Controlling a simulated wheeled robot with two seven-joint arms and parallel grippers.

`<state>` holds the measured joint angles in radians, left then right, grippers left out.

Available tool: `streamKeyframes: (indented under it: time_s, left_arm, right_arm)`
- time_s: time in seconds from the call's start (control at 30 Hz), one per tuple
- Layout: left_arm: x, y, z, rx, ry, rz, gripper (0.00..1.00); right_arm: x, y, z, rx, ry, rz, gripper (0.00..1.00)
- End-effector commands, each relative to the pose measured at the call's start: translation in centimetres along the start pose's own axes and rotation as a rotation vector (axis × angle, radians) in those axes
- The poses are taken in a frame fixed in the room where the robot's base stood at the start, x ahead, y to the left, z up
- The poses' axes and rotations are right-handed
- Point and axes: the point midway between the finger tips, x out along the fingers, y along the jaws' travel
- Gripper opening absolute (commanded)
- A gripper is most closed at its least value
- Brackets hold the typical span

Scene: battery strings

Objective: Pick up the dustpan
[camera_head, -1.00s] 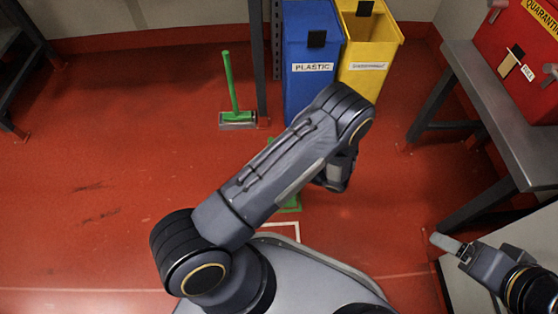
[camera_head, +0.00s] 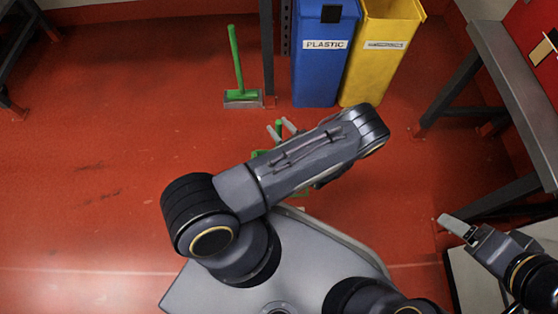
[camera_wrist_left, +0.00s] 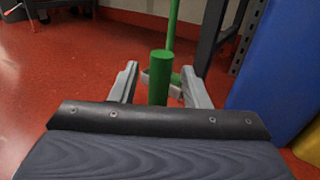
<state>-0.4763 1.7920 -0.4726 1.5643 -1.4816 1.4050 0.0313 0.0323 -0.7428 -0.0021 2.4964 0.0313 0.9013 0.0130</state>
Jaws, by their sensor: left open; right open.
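The green dustpan is mostly hidden behind my left arm in the head view; a bit of its green body (camera_head: 262,153) and its upright handle show. In the left wrist view its thick green handle (camera_wrist_left: 159,90) stands between the fingers. My left gripper (camera_head: 280,127) is open around the handle, with the fingers on either side; it also shows in the left wrist view (camera_wrist_left: 160,77). I cannot tell whether either finger touches the handle. My right gripper (camera_head: 446,222) is open and empty at the lower right, far from the dustpan.
A green-handled broom or squeegee (camera_head: 242,98) stands beyond the dustpan. A blue plastic bin (camera_head: 318,75) and a yellow bin (camera_head: 373,75) stand behind it. A metal table (camera_head: 515,80) is at the right. The red floor to the left is clear.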

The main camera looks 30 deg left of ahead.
Motion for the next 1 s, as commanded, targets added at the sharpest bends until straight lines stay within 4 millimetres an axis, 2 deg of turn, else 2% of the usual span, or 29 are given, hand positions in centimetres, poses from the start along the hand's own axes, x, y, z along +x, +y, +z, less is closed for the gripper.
streamKeyframes:
  time_s: [0.1,0.3,0.63,1.0]
  left_arm:
    - [0.8,0.03,0.0,-0.001,-0.001,0.002,0.42]
    - [0.83,0.01,0.08,-0.001,0.0,0.001,0.42]
    - [0.79,0.01,0.05,0.0,0.0,0.001,0.01]
    - [0.78,0.0,0.08,-0.001,0.0,0.001,0.0]
  right_arm:
    - [0.27,0.12,0.13,0.0,0.0,0.0,0.76]
    - [0.2,0.09,0.1,0.0,0.0,0.0,0.76]
    - [0.2,0.09,0.1,0.0,0.0,0.0,0.76]
    - [0.19,0.09,0.09,0.0,0.0,0.0,0.76]
